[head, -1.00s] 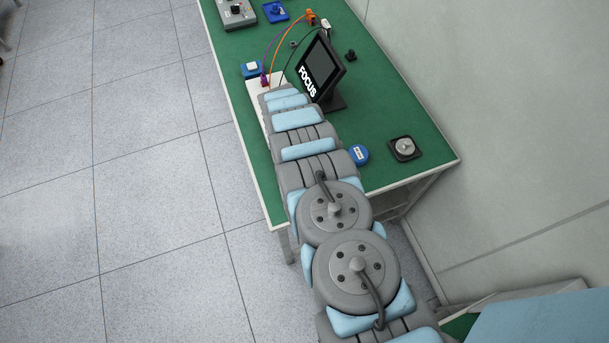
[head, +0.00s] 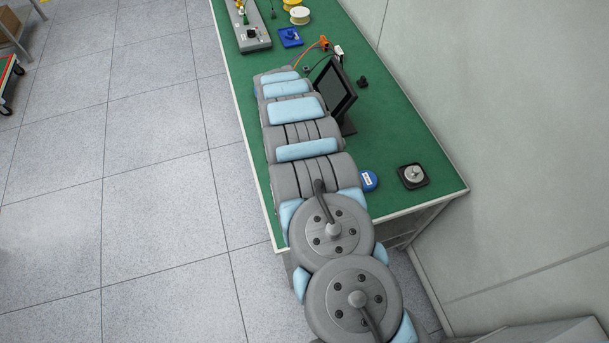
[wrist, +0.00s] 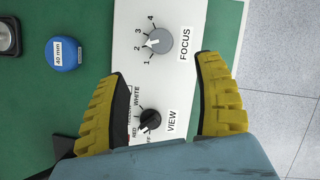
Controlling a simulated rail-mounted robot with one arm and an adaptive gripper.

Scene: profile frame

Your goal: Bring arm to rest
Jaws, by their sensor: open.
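My gripper (wrist: 165,110) shows in the wrist view with two yellow ribbed fingers spread apart and nothing between them. It is over a white control panel (wrist: 186,85). The panel has a grey FOCUS knob (wrist: 160,41) with its pointer near 2, and a black VIEW knob (wrist: 150,121) between the fingers in the picture. I cannot tell whether a finger touches the panel. In the head view my arm stretches over the green bench (head: 395,135) and hides the gripper and panel.
A black monitor (head: 334,92) stands just right of my arm. A blue round 40 mm piece (head: 368,181) and a dark square block with a silver disc (head: 413,176) lie near the bench's front. A grey box (head: 248,30), blue part (head: 290,37) and spools (head: 299,15) are farther back.

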